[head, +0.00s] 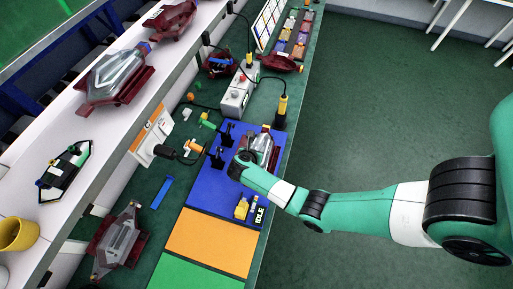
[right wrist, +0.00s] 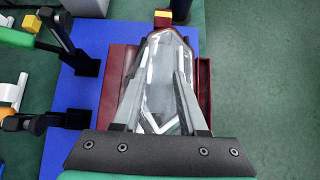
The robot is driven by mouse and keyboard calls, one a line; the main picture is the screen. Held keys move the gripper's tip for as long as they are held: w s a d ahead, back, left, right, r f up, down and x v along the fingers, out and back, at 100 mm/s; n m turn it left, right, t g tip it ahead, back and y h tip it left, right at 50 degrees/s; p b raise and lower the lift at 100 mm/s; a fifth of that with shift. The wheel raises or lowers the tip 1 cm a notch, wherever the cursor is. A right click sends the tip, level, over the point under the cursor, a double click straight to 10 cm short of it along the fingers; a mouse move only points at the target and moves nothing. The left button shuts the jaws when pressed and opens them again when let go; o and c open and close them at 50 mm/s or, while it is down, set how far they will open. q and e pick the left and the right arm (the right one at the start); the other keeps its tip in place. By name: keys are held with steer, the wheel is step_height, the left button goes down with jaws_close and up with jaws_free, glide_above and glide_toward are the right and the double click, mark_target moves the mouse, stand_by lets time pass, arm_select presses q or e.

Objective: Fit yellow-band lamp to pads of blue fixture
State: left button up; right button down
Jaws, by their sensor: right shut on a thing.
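The yellow-band lamp (right wrist: 163,75) has a clear lens, a dark red housing and a yellow band at its far end in the right wrist view. In the head view the lamp (head: 265,143) is at the right side of the blue fixture (head: 211,190). My right gripper (right wrist: 160,112) is shut on the lamp, one finger on each side of the lens. In the head view the gripper (head: 256,159) is over the blue fixture. The pads are hidden under the lamp, and I cannot tell whether it touches them. My left gripper is not in view.
Black clamps (head: 215,160) stand on the blue fixture left of the lamp. A grey control box (head: 239,95) with cables is behind. Orange (head: 212,241) and green panels lie in front. Other lamps sit on the white shelf (head: 105,125) and bench, including a grey-lensed one (head: 121,240).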

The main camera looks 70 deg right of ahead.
steer(key=shift+r, duration=0.1)
steer(key=shift+f, duration=0.2)
steer(key=shift+f+b, duration=1.1)
steer(key=shift+f, duration=0.3)
steer(key=shift+c, duration=1.8)
jaws_free()
steer(key=p+v, duration=0.3)
steer(key=v, duration=0.8)
steer(key=shift+a+r, duration=0.2)
steer(key=shift+r, duration=0.05)
